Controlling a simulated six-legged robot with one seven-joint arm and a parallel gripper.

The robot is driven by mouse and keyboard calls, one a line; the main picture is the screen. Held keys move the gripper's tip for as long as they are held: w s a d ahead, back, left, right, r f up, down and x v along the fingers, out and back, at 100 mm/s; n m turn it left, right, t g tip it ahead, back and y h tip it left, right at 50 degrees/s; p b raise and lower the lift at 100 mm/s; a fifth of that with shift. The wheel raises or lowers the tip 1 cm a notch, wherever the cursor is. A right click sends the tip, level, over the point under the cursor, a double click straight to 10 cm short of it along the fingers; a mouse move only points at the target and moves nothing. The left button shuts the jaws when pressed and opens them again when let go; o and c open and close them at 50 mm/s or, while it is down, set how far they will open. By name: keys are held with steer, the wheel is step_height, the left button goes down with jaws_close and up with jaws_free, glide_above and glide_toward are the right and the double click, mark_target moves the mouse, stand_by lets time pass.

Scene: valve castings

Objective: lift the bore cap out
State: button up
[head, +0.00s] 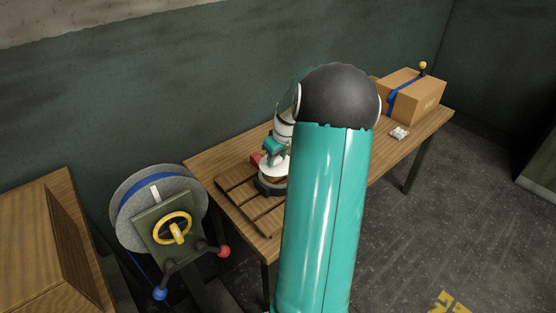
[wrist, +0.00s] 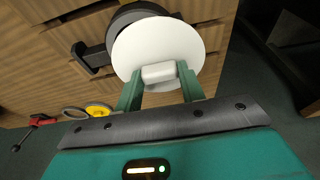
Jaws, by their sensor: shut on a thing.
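The bore cap is a white disc (wrist: 158,42) with a white block-shaped grip on top. My gripper (wrist: 159,73) has its two green fingers shut on that grip, one on each side. A dark round valve casting (wrist: 122,20) with a side stub shows behind the disc, toward the upper left. In the head view my gripper (head: 271,148) is over the white disc (head: 272,168), above the dark casting (head: 264,187) on a slatted wooden pallet. A tan strip shows between disc and casting, so they look apart. My arm hides their right side.
The pallet (head: 233,187) lies on a wooden table (head: 203,160). A red item (head: 255,159) is behind the casting. A yellow handwheel (head: 173,228) on a panel stands at the left front. A cardboard box (head: 415,98) and a small pale item (head: 399,133) are at the table's far right.

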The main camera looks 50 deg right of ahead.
steer(key=s+a+r, duration=0.4)
steer(key=a, duration=0.4)
steer(key=shift+s, duration=0.4)
